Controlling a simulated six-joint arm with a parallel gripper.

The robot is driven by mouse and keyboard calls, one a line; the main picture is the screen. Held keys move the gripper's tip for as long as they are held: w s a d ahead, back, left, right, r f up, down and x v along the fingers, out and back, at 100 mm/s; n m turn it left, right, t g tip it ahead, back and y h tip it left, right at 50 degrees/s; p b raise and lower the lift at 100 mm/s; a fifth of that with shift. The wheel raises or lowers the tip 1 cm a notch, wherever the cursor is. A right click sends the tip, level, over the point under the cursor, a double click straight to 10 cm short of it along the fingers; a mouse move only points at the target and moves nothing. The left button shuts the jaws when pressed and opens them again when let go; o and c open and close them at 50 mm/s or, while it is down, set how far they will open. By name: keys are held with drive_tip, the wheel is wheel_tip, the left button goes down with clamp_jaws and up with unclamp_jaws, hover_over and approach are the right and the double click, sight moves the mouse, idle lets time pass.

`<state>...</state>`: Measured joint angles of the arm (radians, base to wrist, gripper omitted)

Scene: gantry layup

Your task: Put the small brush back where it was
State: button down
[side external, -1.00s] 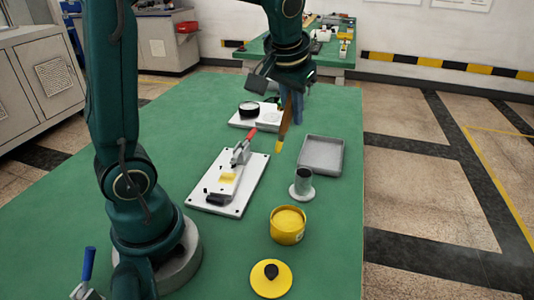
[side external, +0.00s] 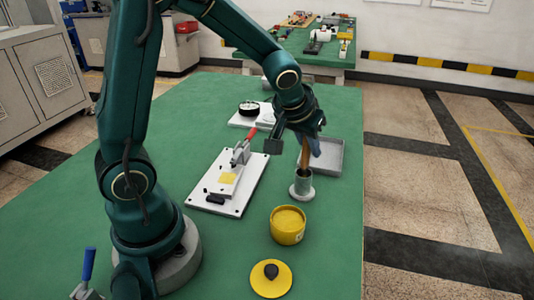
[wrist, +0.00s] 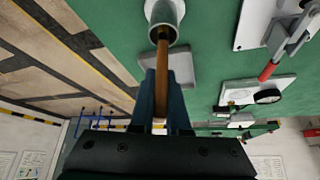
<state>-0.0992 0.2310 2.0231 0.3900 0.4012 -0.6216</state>
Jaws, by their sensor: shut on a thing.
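The small brush has a brown wooden handle (side external: 305,153) and is held near upright, slightly tilted. My gripper (side external: 313,142) is shut on the upper part of the handle. The brush's lower end reaches the mouth of a small grey cup-shaped holder (side external: 302,186), and its yellow tip is hidden, seemingly inside. In the wrist view, the handle (wrist: 162,58) runs from between my fingers (wrist: 162,98) to the opening of the holder (wrist: 165,14). How deep it sits cannot be told.
A grey tray (side external: 330,157) lies just behind the holder. A yellow open pot (side external: 287,225) and a yellow lid with a dark knob (side external: 270,279) stand in front. A white plate with a red-handled clamp (side external: 228,182) lies to the left. The green table is clear around them.

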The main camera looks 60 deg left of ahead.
drive_tip(key=shift+f, duration=0.9)
drive_tip(key=shift+f, duration=0.1)
drive_tip(key=c, duration=0.9)
unclamp_jaws()
